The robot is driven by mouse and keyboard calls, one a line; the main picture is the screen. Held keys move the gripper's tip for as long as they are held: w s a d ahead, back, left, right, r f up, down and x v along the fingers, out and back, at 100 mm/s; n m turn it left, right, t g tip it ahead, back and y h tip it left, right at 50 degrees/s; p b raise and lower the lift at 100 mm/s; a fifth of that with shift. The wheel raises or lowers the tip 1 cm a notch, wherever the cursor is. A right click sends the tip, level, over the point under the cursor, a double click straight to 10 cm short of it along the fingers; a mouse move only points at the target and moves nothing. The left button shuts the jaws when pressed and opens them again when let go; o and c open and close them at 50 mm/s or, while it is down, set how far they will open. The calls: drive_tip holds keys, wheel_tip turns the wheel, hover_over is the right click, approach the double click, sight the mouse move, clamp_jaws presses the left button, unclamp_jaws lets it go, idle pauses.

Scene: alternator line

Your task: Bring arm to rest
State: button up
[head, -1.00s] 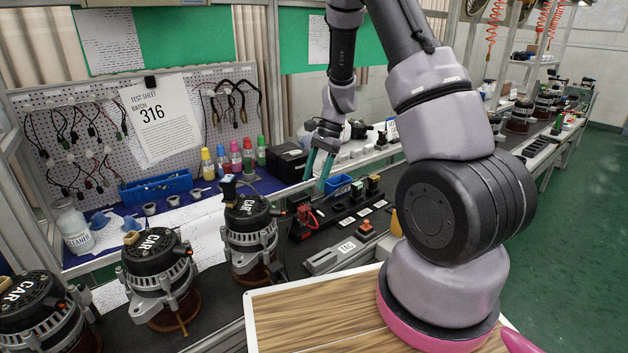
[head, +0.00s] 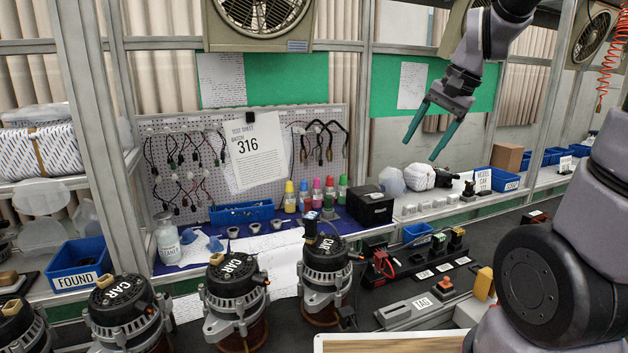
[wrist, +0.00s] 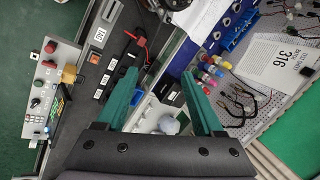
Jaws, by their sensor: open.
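My gripper (head: 432,128) is raised in the head view, in front of the green board at the upper right. Its two teal fingers are spread apart with nothing between them. In the wrist view my gripper (wrist: 165,102) also shows open and empty, with the bench well below it. My arm comes in from the right side of the head view, bent with the wrist held high. Part of the arm is cut off by the top and right edges.
Several alternators (head: 238,292) stand along the bench front. A pegboard (head: 165,190) with cables, coloured bottles (head: 316,194), a black box (head: 371,207) and a connector strip (head: 425,262) lie behind. A metal post (head: 363,75) stands left of the gripper. A fan (head: 262,18) hangs above.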

drive_tip(key=s+r+n+t, duration=0.1)
drive_tip(key=s+r+t, duration=0.1)
drive_tip(key=s, duration=0.3)
drive_tip(key=s+d+r+n+t+h, duration=0.1)
drive_tip(key=s+r+n+t, duration=0.1)
drive_tip(key=s+r, duration=0.2)
drive_tip(key=shift+s+d+r+h, duration=0.3)
drive_tip(key=shift+s+r, duration=0.1)
drive_tip(key=shift+s, duration=0.65)
